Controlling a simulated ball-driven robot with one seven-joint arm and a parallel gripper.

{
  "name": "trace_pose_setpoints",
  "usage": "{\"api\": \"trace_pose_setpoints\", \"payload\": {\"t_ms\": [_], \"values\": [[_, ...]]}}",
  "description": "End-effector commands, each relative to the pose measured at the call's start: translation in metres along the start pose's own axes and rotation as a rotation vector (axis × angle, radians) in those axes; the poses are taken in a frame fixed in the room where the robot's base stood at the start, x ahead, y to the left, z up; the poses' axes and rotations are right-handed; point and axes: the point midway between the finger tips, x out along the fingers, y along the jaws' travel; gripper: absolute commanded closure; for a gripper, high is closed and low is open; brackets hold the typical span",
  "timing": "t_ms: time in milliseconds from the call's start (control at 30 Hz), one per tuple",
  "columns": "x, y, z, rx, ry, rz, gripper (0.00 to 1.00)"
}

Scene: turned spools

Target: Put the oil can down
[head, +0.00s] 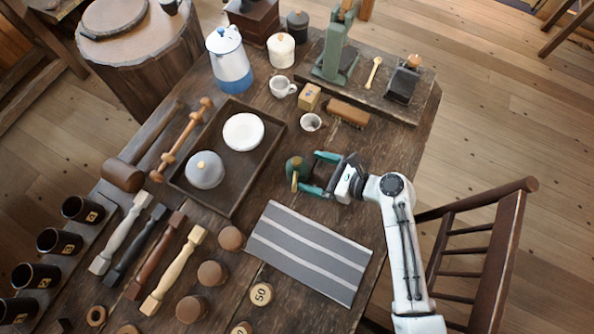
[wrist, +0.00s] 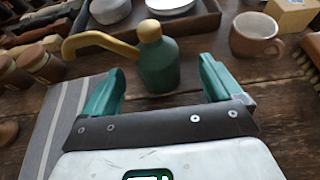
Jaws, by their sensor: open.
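The oil can (wrist: 157,62) is dark green with a tan top and a long tan spout pointing left in the wrist view. It stands upright on the wooden table. In the head view the oil can (head: 297,168) is just left of my gripper (head: 319,174). My gripper also shows in the wrist view (wrist: 162,75), with its two green fingers apart. The can is beyond and between the fingertips, and I see no finger touching it.
A grey striped mat (head: 310,250) lies in front of the can. A dark tray (head: 228,200) with a white plate and grey lidded dish is to the left. A cup (head: 311,122) and a brush (head: 348,112) are behind. Bare table lies around the can.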

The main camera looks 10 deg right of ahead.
Motion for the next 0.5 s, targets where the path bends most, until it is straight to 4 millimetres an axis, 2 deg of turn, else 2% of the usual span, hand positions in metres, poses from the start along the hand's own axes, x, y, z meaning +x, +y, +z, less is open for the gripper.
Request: {"api": "trace_pose_setpoints", "payload": {"t_ms": [167,500], "values": [[0.010,0.001,-0.001,-0.002,0.000,0.002,0.07],[0.050,0.004,-0.001,-0.004,0.000,0.003,0.07]]}}
